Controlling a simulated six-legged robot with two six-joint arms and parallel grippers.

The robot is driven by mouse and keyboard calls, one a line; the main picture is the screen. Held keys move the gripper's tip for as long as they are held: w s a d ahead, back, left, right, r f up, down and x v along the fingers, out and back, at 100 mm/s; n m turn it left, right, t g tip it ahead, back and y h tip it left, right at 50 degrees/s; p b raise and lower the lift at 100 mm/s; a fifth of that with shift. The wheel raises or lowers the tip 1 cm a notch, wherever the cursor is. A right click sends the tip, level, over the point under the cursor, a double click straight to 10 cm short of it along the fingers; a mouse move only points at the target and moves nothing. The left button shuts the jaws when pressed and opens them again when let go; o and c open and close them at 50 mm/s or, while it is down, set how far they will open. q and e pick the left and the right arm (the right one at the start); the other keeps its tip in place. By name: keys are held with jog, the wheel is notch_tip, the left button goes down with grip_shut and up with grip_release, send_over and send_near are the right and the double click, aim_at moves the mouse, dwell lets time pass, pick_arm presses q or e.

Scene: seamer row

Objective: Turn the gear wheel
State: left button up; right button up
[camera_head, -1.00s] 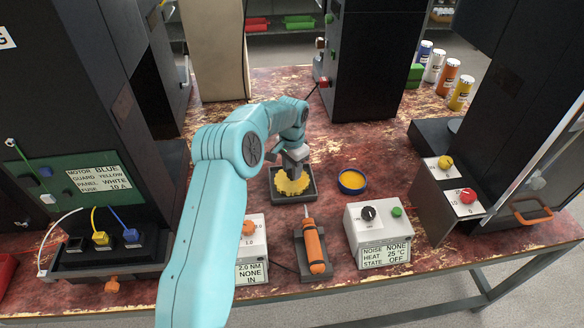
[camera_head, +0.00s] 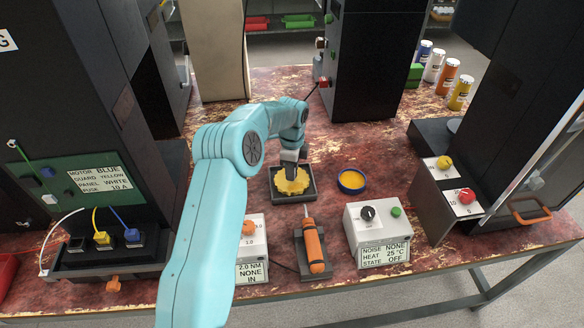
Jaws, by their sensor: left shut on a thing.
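The yellow gear wheel (camera_head: 292,187) lies in a dark square tray (camera_head: 309,198) near the middle of the table. My left arm reaches in from the left and bends down over it. My left gripper (camera_head: 291,173) points down at the gear's middle and is shut on the gear wheel. The fingertips are small and partly hidden against the gear. My right gripper does not show.
An orange screwdriver (camera_head: 314,248) lies in a holder in front of the tray. A round yellow-filled dish (camera_head: 351,181) stands to its right. A grey box with a black knob (camera_head: 377,234) is at the front right. Tall dark cabinets (camera_head: 372,65) stand around the table.

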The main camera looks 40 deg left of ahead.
pick_arm(q)
jog(key=shift+r+m, duration=0.1)
jog(key=shift+m, duration=1.5)
jog(key=o, duration=1)
jog(key=shift+o, duration=0.2)
notch_tip(320, 180, up, 16)
jog(key=p, duration=0.1)
jog(key=shift+r, duration=0.15)
notch_tip(320, 180, up, 10)
jog(key=p, duration=1)
